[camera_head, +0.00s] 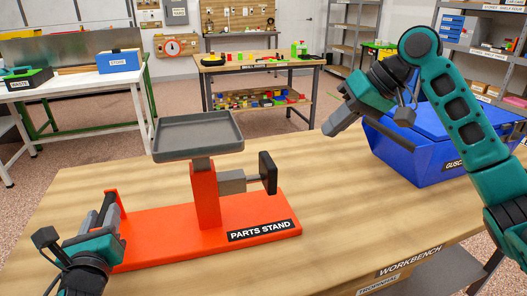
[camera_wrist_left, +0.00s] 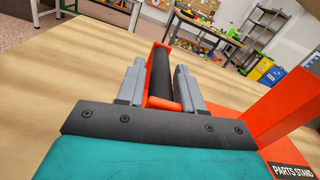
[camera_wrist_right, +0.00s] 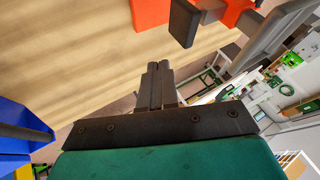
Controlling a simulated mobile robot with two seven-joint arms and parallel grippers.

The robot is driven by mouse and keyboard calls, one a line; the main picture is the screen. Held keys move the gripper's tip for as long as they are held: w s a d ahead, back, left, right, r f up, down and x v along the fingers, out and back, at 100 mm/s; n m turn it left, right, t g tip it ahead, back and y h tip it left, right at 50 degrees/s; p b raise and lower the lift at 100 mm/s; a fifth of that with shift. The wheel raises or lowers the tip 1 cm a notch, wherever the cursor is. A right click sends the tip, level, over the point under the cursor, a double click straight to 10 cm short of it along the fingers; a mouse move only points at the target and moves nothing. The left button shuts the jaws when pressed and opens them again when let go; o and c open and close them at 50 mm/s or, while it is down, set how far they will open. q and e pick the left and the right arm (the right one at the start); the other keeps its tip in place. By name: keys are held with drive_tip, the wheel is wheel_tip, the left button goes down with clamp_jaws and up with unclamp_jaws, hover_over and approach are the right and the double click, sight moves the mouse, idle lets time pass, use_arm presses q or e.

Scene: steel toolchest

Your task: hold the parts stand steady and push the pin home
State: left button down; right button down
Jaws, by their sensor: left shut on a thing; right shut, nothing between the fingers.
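The orange parts stand (camera_head: 206,238) rests on the workbench, with an upright post and a grey tray (camera_head: 198,136) on top. A grey pin with a black square head (camera_head: 267,173) sticks out of the post's right side, with a length of grey shaft showing. My left gripper (camera_head: 104,212) is shut on the stand's handle (camera_wrist_left: 160,72) at its left end; the handle's dark grip lies between the fingers in the left wrist view. My right gripper (camera_head: 333,126) is shut and empty, raised to the right of the pin head and apart from it. The pin head also shows in the right wrist view (camera_wrist_right: 184,22).
The bench top between the stand and the bin is clear. Other tables and shelves stand further back.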

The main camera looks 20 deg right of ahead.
use_arm(q)
drive_tip(key=shift+f, duration=0.4)
use_arm(e)
drive_tip(key=w+a+f, duration=0.4)
drive_tip(key=a+f, duration=0.3)
drive_tip(key=a, duration=0.1)
drive_tip(key=shift+a+f, duration=0.2)
drive_tip(key=shift+f, duration=0.2)
drive_tip(key=shift+a, duration=0.1)
